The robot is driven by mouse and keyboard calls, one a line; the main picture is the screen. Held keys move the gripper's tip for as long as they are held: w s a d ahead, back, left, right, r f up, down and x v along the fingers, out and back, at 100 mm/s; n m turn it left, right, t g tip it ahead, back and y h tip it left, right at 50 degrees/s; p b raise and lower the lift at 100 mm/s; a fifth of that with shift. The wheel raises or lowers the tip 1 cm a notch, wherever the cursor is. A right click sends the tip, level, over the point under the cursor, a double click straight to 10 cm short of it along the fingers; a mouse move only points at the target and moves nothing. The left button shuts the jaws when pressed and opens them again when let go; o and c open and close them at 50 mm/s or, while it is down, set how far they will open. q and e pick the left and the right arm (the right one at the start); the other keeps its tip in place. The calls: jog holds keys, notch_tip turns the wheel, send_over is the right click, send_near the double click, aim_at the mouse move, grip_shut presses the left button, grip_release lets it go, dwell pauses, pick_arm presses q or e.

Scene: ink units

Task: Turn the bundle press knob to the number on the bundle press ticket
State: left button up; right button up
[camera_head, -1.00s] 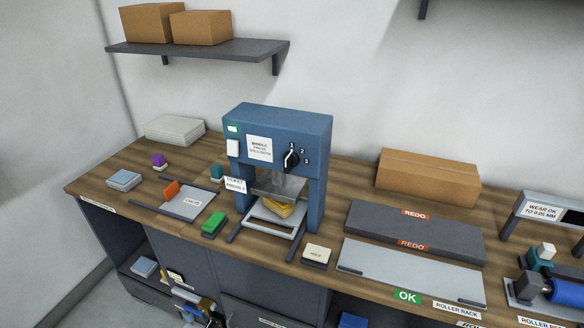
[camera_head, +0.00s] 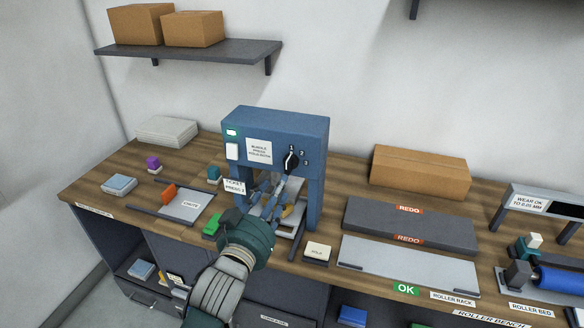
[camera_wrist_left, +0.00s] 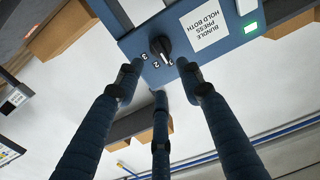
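The blue bundle press (camera_head: 277,124) stands on the bench, with a black knob (camera_head: 290,161) on its front beside the numbers 1, 2 and 3. The knob also shows in the left wrist view (camera_wrist_left: 160,47), upside down; its white mark appears to point towards 1. The ticket (camera_head: 235,186) on the press's left side reads "TICKET PRESS 2". My left gripper (camera_head: 275,188) is in front of the press opening, below the knob. In the left wrist view its three fingers (camera_wrist_left: 160,80) are spread, empty and apart from the knob. My right gripper is not in view.
Grey slabs (camera_head: 410,225) and a cardboard box (camera_head: 420,172) are to the right. A white label (camera_head: 259,150) is left of the knob.

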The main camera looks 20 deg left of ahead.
aim_at(288, 169)
pick_arm(q)
jog(key=w+p, duration=0.2)
jog(key=w, duration=0.7)
jog(key=shift+w+d, duration=0.2)
jog(key=shift+c, duration=0.3)
grip_shut()
